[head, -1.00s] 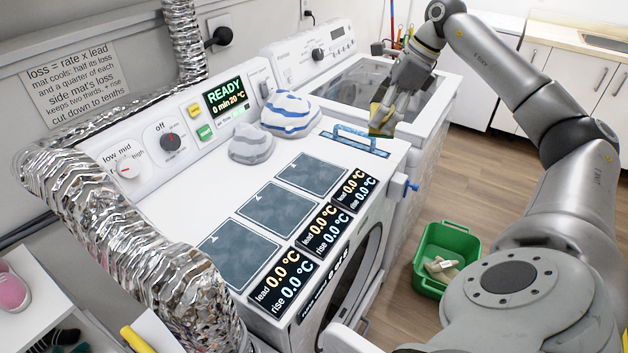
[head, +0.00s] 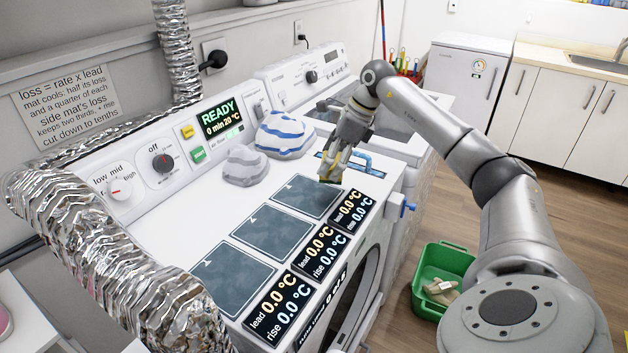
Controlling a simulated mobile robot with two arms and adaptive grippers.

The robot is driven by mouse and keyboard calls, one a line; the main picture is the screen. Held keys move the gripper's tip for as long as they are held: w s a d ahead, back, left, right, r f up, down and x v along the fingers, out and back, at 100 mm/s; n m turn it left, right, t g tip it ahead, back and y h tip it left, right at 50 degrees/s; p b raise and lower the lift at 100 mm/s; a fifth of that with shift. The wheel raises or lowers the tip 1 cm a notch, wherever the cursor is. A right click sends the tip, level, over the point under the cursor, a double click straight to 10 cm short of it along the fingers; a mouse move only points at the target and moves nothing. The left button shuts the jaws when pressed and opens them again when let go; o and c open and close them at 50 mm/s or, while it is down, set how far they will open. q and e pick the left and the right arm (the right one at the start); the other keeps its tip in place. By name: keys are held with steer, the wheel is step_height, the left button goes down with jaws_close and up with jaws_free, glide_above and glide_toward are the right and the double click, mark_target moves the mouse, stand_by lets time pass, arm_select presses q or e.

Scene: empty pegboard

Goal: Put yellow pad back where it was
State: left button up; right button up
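My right gripper (head: 331,172) comes in from the right and points down near the far end of the row of dark mats. It is shut on the yellow pad (head: 329,168), a small yellow piece mostly hidden by the fingers. The pad is just above or touching the top edge of the farthest dark mat (head: 306,197); I cannot tell which. Two more dark mats, the middle one (head: 271,237) and the nearest one (head: 233,279), lie bare on the white machine top. My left gripper is not in view.
A panel reads READY (head: 221,116). A green bin (head: 440,275) stands on the floor. Foil ducting (head: 110,255) runs along the left.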

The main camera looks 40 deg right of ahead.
steer(key=w+f, duration=0.1)
steer(key=w+a+f, duration=0.1)
steer(key=f, duration=0.1)
steer(key=w+a+f+p, duration=0.1)
steer(key=f, duration=0.1)
steer(key=shift+w, duration=0.15)
steer(key=x, duration=0.1)
steer(key=p+x, duration=0.2)
steer(key=shift+s+d+f, duration=0.2)
steer(key=shift+f, duration=0.25)
steer(key=shift+f, duration=0.1)
steer(key=shift+f+b, duration=0.1)
steer(key=shift+b, duration=0.2)
steer(key=o, duration=1)
steer(key=shift+c, duration=0.2)
